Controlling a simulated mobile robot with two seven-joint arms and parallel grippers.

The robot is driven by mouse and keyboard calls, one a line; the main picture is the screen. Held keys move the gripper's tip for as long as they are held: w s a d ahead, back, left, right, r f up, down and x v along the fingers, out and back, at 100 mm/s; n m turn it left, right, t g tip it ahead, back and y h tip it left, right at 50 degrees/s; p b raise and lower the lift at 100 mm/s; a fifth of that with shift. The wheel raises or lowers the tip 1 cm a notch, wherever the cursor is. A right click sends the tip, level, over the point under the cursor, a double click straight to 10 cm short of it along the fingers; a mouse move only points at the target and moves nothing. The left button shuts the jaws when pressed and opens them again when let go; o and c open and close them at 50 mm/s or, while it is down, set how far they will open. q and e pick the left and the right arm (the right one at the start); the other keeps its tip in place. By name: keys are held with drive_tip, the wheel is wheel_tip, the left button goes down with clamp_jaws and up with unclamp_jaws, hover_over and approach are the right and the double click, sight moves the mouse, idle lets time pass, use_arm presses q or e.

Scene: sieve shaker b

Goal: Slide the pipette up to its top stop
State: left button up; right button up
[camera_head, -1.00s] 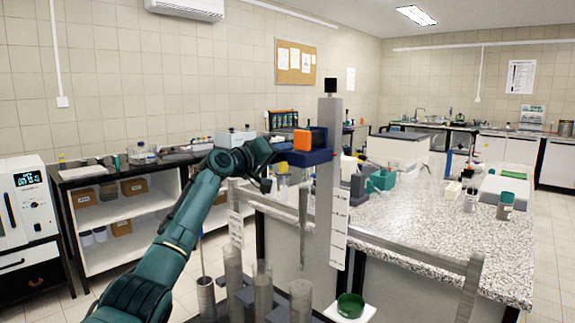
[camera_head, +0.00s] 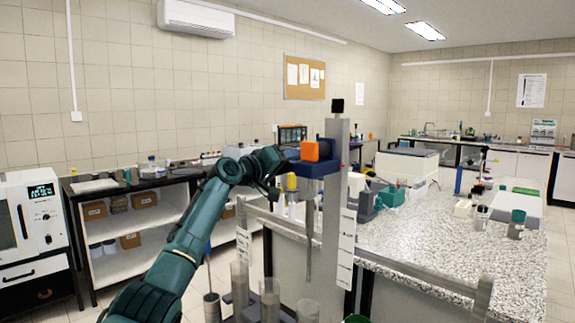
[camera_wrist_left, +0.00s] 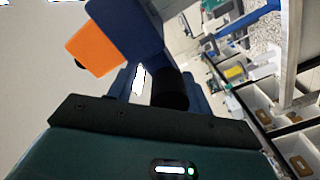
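The pipette (camera_head: 309,240) is a long thin grey tube hanging upright from a dark blue carriage (camera_head: 325,166) with an orange block (camera_head: 311,150). The carriage sits on a grey vertical post (camera_head: 336,205), a short way below its black-capped top. The tip hangs above the clear cylinders. My left gripper (camera_head: 280,162) is at the left side of the carriage. In the left wrist view, the orange block (camera_wrist_left: 98,47) and dark blue parts are just ahead of it, with a black cylinder (camera_wrist_left: 171,90); its fingers cannot be made out clearly. My right gripper is not in view.
Clear cylinders (camera_head: 270,298) stand below the pipette. A speckled bench (camera_head: 440,235) with containers lies right of the post. A shelf unit (camera_head: 150,220) and a white oven (camera_head: 35,215) stand to the left. Air around the post's top is clear.

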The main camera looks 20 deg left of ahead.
use_arm(q)
drive_tip(key=shift+a+f, duration=0.1)
drive_tip(key=shift+f, duration=0.05)
drive_tip(key=shift+s+a+f, duration=0.1)
drive_tip(key=shift+s+a, duration=0.05)
drive_tip(key=shift+s, duration=0.2)
drive_tip(key=b+v, duration=0.4)
drive_tip(key=v, duration=0.8)
drive_tip(key=shift+s, duration=0.2)
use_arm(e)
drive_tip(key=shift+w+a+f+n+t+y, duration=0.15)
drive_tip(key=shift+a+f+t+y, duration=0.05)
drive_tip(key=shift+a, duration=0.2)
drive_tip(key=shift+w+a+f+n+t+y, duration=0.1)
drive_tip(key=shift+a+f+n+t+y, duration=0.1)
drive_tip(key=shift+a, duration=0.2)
